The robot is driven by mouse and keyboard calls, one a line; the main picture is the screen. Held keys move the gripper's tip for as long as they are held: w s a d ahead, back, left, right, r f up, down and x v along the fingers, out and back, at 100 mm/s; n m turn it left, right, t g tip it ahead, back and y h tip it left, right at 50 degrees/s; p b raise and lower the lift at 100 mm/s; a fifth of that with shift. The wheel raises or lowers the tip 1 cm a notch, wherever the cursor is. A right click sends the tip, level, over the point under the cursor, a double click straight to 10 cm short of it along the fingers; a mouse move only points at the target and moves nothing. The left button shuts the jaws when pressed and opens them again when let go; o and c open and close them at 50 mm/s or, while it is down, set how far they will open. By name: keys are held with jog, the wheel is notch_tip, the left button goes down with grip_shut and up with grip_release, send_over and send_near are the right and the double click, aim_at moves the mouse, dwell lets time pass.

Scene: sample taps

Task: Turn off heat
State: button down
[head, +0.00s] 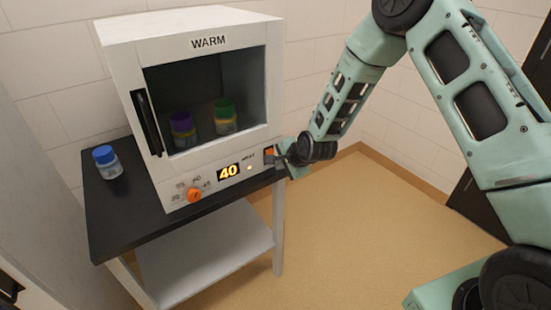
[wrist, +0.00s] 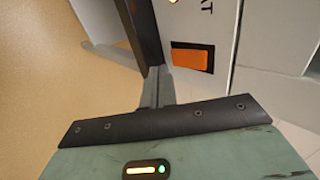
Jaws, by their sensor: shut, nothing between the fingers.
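The white cabinet marked WARM (head: 188,22) stands on a dark-topped table. Its front panel has a lit display (head: 228,172) reading 40, an orange dial (head: 194,195) and a small glowing yellow lamp (head: 249,168). The orange heat switch (head: 269,153) is at the panel's right end. In the wrist view the switch (wrist: 191,59) is a wide orange rocker in a dark frame, under a label ending in "AT". My gripper (head: 283,158) is shut and empty beside the switch. In the wrist view its fingertips (wrist: 158,75) are just below and left of the rocker; I cannot tell if they touch.
Inside the cabinet stand a purple-capped jar (head: 182,129) and a green-capped jar (head: 225,117). A blue-capped jar (head: 107,163) stands on the table (head: 120,215) at left. A black door handle (head: 147,122) sticks out at the front. The floor to the right is clear.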

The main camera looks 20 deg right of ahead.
jog(key=shift+w+a+f, duration=0.1)
jog(key=shift+w+a, duration=0.15)
jog(key=shift+w, duration=0.45)
jog(key=shift+w+a, duration=0.2)
jog(key=shift+w, duration=0.45)
jog(key=shift+w+f+b, duration=0.1)
jog(key=shift+f+b, duration=0.3)
jog(key=shift+b, duration=0.25)
jog(key=shift+a+r+t, duration=0.1)
jog(key=shift+r+t, duration=0.2)
jog(key=shift+w, duration=0.1)
jog(key=shift+r+p, duration=0.65)
jog(key=shift+r, duration=0.3)
